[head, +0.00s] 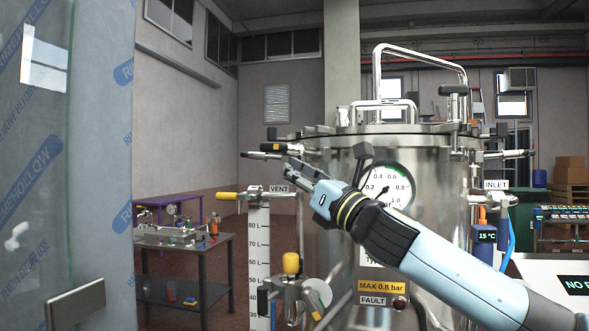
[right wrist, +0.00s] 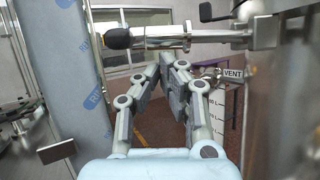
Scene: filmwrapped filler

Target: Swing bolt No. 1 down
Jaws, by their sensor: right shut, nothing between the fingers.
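The steel pressure vessel (head: 450,185) stands at centre right under a flat lid (head: 400,129). Swing bolts stick out sideways at its rim, one to the left (head: 262,155) and one to the right (head: 507,154). I cannot read a No. 1 on any of them. In the right wrist view a steel swing bolt (right wrist: 165,37) with a black end lies roughly level across the top, above and beyond my fingers. My right gripper (head: 296,166) is shut and empty, just below the left-hand bolts; its fingers (right wrist: 168,68) also show in the wrist view. My left gripper is out of view.
A film-wrapped panel (head: 100,150) with a handle stands at the left. A pressure gauge (head: 385,187) is on the vessel behind my arm. A workbench (head: 215,262) stands further back.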

